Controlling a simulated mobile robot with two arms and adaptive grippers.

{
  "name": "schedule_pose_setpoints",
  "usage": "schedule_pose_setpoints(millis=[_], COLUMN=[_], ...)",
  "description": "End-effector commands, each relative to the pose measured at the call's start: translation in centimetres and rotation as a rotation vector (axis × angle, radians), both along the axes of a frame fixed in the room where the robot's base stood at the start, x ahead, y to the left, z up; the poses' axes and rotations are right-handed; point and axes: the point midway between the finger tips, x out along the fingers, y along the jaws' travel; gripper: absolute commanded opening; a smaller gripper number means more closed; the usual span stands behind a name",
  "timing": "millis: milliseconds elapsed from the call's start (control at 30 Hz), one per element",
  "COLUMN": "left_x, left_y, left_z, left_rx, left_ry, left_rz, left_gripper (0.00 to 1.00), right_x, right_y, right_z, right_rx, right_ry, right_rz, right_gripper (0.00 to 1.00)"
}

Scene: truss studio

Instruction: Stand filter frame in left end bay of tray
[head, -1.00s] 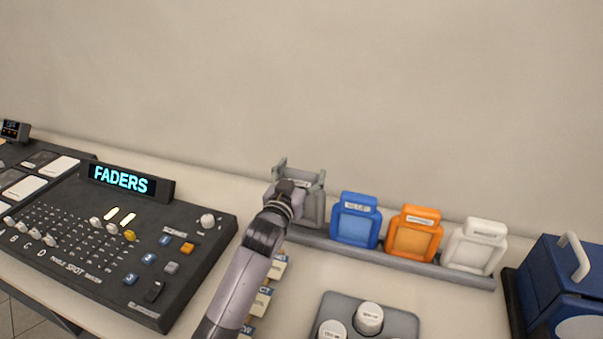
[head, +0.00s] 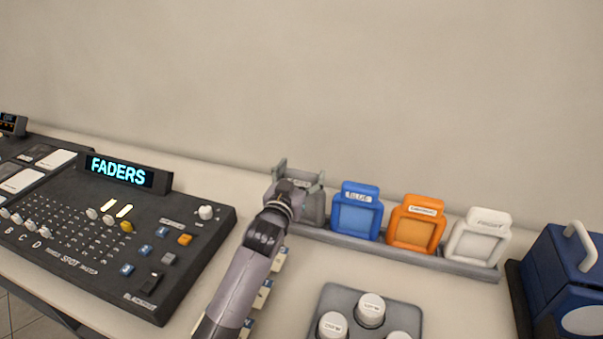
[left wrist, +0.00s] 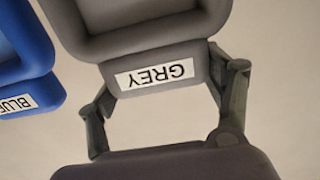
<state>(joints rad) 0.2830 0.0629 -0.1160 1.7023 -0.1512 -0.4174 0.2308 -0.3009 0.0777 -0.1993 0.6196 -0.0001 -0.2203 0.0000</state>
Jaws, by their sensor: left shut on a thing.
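The grey filter frame (left wrist: 150,45) fills the top of the left wrist view, with its label "GREY" upside down. My left gripper (left wrist: 165,85) is shut on its labelled tab, one finger on each side. In the head view the grey frame (head: 314,207) is upright at the left end of the long grey tray (head: 400,253), mostly behind my left gripper (head: 298,180). Its lower edge is hidden, so I cannot tell whether it is seated. Blue (head: 357,211), orange (head: 415,224) and white (head: 478,238) frames stand in the tray to its right. My right gripper is not in view.
A lighting desk (head: 110,235) with a "FADERS" display is on the left. A grey holder (head: 333,303) with white round-topped items is in front. A blue case (head: 565,270) stands at the right. The wall (head: 300,80) is close behind the tray.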

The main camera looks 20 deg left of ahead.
Motion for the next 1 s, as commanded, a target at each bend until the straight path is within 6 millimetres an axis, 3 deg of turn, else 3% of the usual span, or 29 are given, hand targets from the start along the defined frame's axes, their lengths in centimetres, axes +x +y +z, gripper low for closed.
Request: schedule_pose_setpoints(millis=[367, 733, 867, 1000], left_x=[0.0, -0.3, -1.7, -4.6], left_y=[0.0, 0.0, 0.0, 0.1], left_z=[0.1, -0.1, -0.1, -0.2], left_rx=[0.0, 0.0, 0.0, 0.0], left_ry=[-0.001, 0.002, 0.001, 0.002], left_rz=[0.0, 0.0, 0.0, 0.0], left_gripper=[0.97, 0.97, 0.97, 0.97], right_x=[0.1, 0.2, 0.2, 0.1], right_y=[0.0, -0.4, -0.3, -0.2], right_z=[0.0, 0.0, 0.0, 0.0], right_rx=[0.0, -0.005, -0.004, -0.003], right_ry=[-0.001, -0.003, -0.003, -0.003], right_rz=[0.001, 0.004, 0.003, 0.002], right_gripper=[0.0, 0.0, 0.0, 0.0])
